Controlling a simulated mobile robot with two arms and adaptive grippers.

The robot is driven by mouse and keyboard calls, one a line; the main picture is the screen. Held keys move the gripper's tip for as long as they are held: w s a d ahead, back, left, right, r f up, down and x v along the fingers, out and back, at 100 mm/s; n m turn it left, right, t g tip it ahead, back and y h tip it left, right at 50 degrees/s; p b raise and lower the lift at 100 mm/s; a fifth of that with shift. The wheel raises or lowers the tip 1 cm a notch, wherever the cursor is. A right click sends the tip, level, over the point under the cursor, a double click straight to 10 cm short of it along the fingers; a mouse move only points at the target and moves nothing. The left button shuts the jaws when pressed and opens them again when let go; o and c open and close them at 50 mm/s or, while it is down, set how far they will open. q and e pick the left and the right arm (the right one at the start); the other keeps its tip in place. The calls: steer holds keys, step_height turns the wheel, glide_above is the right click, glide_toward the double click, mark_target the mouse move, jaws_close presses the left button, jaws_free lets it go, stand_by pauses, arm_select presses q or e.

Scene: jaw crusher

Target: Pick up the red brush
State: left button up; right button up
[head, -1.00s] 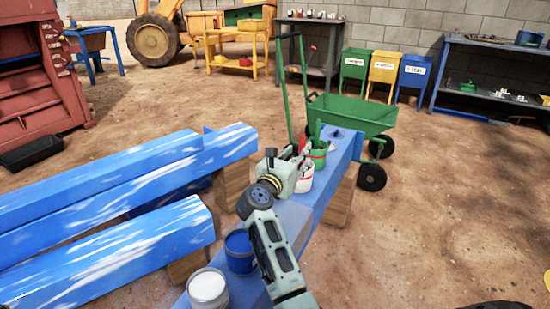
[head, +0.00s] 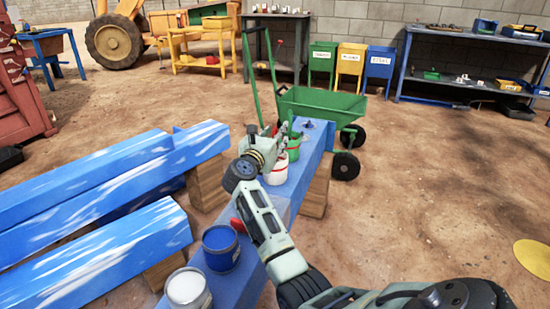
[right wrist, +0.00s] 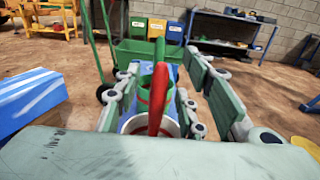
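The red brush (right wrist: 158,95) stands handle up in a white pot with a red band (head: 276,175), on a blue beam (head: 316,139). In the head view my right gripper (head: 280,138) is over this pot and hides the brush. In the right wrist view its fingers (right wrist: 160,78) are open, one on each side of the red handle, with gaps visible. A green pot (head: 294,152) stands just behind; a green handle (right wrist: 159,50) rises from it. My left gripper is not in view.
A blue can (head: 221,249) and a white can (head: 188,290) stand on the near end of the beam. A small red item (head: 237,225) is partly hidden by my arm. A green wheelbarrow (head: 322,104) stands behind. Open dirt floor lies to the right.

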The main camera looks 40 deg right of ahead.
steer(key=shift+w+d, duration=0.15)
steer(key=shift+d, duration=0.15)
steer(key=shift+c, duration=0.2)
jaws_close()
